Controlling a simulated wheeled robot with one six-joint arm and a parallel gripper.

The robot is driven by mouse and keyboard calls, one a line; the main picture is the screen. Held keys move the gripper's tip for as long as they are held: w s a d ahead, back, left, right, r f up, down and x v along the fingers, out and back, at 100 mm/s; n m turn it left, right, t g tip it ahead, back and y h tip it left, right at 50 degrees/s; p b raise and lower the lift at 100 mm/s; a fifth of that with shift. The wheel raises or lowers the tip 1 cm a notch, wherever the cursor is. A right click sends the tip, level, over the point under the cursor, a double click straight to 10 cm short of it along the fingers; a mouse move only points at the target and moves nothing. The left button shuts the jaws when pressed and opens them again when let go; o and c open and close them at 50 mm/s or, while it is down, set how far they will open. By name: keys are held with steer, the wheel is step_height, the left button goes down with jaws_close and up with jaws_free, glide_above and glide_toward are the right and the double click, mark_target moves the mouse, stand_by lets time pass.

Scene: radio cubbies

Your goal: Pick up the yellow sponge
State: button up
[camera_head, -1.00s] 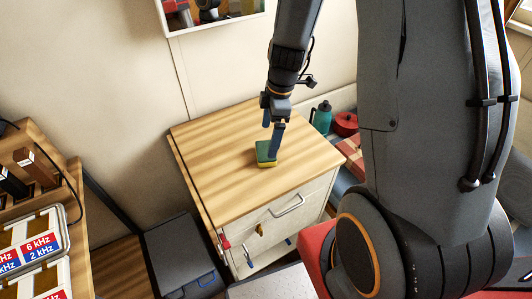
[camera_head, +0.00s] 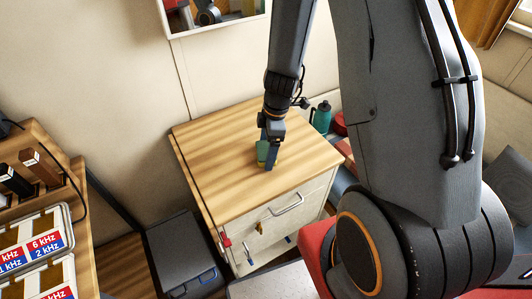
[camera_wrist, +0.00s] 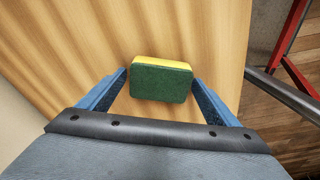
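The yellow sponge (camera_wrist: 160,80) has a dark green scouring face and a yellow strip along its far edge. It sits on the wooden top of the cabinet (camera_head: 215,150), and in the head view the sponge (camera_head: 262,152) is partly hidden behind my gripper. My gripper (camera_head: 268,166) reaches down to the cabinet top at the sponge. In the wrist view my gripper (camera_wrist: 160,85) is open, with one blue finger on each side of the sponge. A small gap shows at the left finger; the right fingertip is very close to the sponge's edge, and I cannot tell if it touches.
A teal bottle (camera_head: 321,117) and a red object (camera_head: 340,124) stand behind the cabinet's right side. A dark grey box (camera_head: 183,255) is on the floor to the left. A wooden shelf with kHz-labelled panels (camera_head: 40,245) is at far left. The rest of the cabinet top is clear.

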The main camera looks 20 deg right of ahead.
mark_target(267, 150)
steer(key=c, duration=0.9)
steer(key=shift+r, duration=0.1)
step_height(267, 150, up, 8)
steer(key=shift+b, duration=0.5)
steer(key=shift+r, duration=0.9)
